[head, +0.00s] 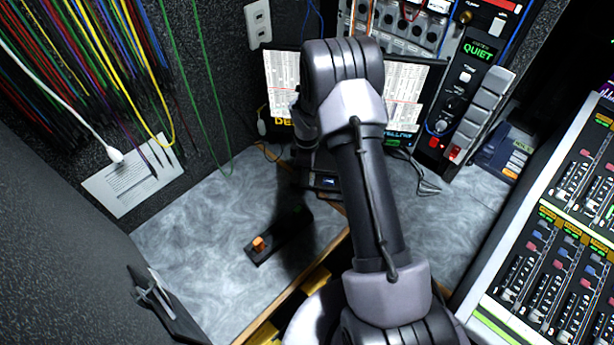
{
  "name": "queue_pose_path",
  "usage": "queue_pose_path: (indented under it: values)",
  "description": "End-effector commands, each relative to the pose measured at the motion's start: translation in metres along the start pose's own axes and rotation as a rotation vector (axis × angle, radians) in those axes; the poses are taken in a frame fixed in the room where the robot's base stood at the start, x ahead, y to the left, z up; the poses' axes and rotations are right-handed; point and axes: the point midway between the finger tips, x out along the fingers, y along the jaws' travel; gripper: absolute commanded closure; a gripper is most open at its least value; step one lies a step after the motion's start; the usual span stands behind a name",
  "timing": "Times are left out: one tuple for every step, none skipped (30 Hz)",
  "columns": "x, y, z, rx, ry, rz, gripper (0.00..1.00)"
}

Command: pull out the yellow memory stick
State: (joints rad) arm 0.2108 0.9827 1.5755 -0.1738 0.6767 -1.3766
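A dark narrow block (279,237) lies on the grey desk, left of my arm, running up and to the right into shadow. A small orange piece (258,243) stands on its near left end. A small dark green spot (297,209) shows faintly towards its far end. I cannot make out a yellow memory stick; the far part of the block is dark and close to my arm. My arm bends over the desk and its end comes down near the block's far end. My gripper's fingers cannot be made out against the dark parts there.
The grey desk (190,245) is clear left of the block. A monitor (284,80) stands behind my arm. A mixing console (560,230) fills the right. Coloured cables hang at the upper left, and a dark bracket (155,293) stands at the lower left.

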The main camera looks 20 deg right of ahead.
Motion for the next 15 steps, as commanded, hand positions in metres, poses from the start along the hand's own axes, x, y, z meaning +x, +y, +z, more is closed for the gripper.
queue_pose_path:
  values:
    - [-0.0016, 0.0001, 0.0000, 0.000, 0.000, 0.000, 0.73]
    - [-0.0018, 0.0000, 0.0000, 0.000, 0.000, 0.000, 0.73]
    - [-0.0019, 0.0000, 0.0000, 0.000, 0.000, 0.000, 0.79]
    - [-0.0019, 0.0000, 0.0000, 0.000, 0.000, 0.000, 0.84]
    - [-0.0019, 0.0000, 0.0000, 0.000, 0.000, 0.000, 0.90]
    - [-0.0020, -0.0001, 0.0000, 0.000, 0.000, 0.000, 0.98]
    - [-0.0019, -0.0001, 0.0000, 0.000, 0.000, 0.000, 1.00]
    - [-0.0019, -0.0001, 0.0000, -0.001, 0.000, 0.000, 1.00]
    - [-0.0020, -0.0001, 0.0000, -0.001, 0.000, 0.000, 1.00]
    - [-0.0019, -0.0001, 0.0000, -0.001, 0.000, 0.000, 1.00]
    - [-0.0020, -0.0001, 0.0000, -0.001, 0.000, 0.000, 1.00]
    - [-0.0019, -0.0001, 0.0000, -0.001, 0.000, 0.000, 1.00]
    - [-0.0020, -0.0001, 0.0000, -0.001, 0.000, 0.000, 1.00]
    - [-0.0019, -0.0001, 0.0001, -0.001, 0.000, 0.000, 1.00]
    - [-0.0020, -0.0001, 0.0001, -0.001, 0.000, 0.000, 1.00]
